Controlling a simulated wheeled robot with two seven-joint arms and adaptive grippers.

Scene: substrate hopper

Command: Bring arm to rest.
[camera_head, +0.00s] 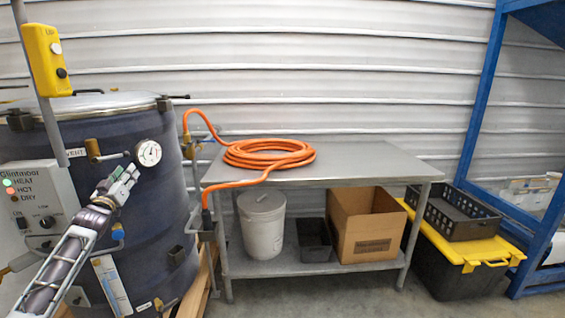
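My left arm comes in from the lower left. Its gripper (127,173) is in front of the dark drum-shaped hopper (150,235), just below the round pressure gauge (148,153). The fingers point up and to the right. They are small and lie close together in the picture, so I cannot tell whether they are open or shut. I see no object held in them. I cannot tell whether the gripper touches the drum. My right gripper and arm are not in view.
A control box (35,200) and a yellow pendant (46,62) are at the left. A metal table (370,160) carries a coiled orange hose (268,153). A bucket (262,228) and cardboard box (368,228) sit on its shelf. A black crate (455,222) tops a yellow-lidded tote (478,250) at right.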

